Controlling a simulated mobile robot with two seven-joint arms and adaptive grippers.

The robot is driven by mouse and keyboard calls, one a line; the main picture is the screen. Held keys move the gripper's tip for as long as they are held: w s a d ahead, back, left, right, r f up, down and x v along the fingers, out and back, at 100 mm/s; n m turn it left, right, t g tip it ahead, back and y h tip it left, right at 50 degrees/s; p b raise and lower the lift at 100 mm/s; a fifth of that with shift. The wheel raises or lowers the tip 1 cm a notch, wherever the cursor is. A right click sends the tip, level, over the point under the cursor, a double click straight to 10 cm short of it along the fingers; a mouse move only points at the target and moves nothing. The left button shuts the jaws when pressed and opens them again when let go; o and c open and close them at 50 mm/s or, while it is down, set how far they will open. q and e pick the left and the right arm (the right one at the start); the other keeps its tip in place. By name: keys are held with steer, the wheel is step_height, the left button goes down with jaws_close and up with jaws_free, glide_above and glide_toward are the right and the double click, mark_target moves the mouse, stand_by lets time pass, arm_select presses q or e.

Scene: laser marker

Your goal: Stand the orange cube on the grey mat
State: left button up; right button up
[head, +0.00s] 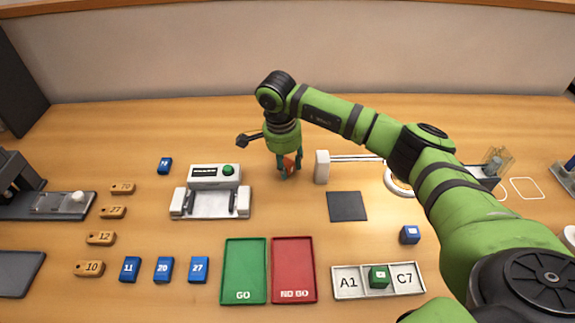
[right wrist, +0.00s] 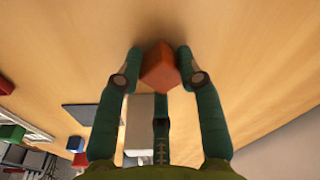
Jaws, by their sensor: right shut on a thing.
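The orange cube (head: 290,163) is between the fingers of my right gripper (head: 288,172), behind and left of the grey mat in the head view. In the right wrist view the cube (right wrist: 160,68) sits tilted between the two fingertips of the right gripper (right wrist: 160,66), which is shut on it. I cannot tell whether it touches the table. The flat, dark grey mat (head: 347,206) lies bare on the table. Part of it shows at the left in the right wrist view (right wrist: 80,116). My left gripper is not in view.
A white device with a green button (head: 215,177) is to the left. Green (head: 244,270) and red (head: 293,270) trays lie in front.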

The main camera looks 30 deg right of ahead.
mark_target(289, 162)
steer(key=shift+r, duration=0.45)
step_height(289, 162, up, 3)
steer(key=shift+f+b, duration=0.1)
steer(key=shift+b, duration=0.65)
steer(key=s+d+r+b, duration=0.25)
steer(key=s+r, duration=0.35)
steer(key=s, duration=0.4)
steer(key=s+a+f+n, duration=0.1)
steer(key=a+n, duration=0.2)
steer(key=n, duration=0.2)
steer(key=s+a+f+n+p, duration=0.1)
steer(key=s+a+f+n, duration=0.1)
steer(key=n, duration=0.3)
steer(key=s+a+f+n+t+y, duration=0.1)
steer(key=a+f+n, duration=0.1)
steer(key=a+n, duration=0.3)
steer(key=shift+s+f, duration=0.1)
steer(key=shift+s, duration=0.05)
steer(key=shift+s+a+f+n, duration=0.35)
steer(key=shift+a+n, duration=0.1)
steer(key=shift+n, duration=0.25)
steer(key=shift+r, duration=0.1)
